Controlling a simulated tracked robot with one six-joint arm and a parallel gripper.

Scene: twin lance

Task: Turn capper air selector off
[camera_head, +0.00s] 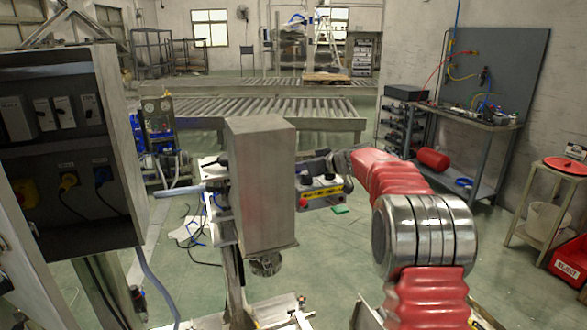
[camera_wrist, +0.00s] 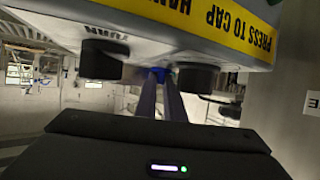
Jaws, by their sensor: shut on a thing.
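The capper control box (camera_head: 322,193) hangs beside a grey column, with a yellow label, a red button (camera_head: 304,202) and dark knobs. In the wrist view the box (camera_wrist: 200,25) fills the top, its lettering upside down. A black knob (camera_wrist: 102,60) stands on the left and another black knob (camera_wrist: 197,78) on the right. My gripper (camera_wrist: 160,76) reaches between them, its two narrow fingers shut on a small blue part, which looks like the selector. The fingertips mostly hide it, so its turned position cannot be told. In the head view my gripper is at the box's upper side.
A tall grey housing (camera_head: 262,180) stands just left of the box. An open electrical cabinet (camera_head: 128,150) is at the far left. A roller conveyor (camera_head: 270,108) crosses the back. A workbench (camera_head: 475,118) and a small stool (camera_head: 562,170) stand right.

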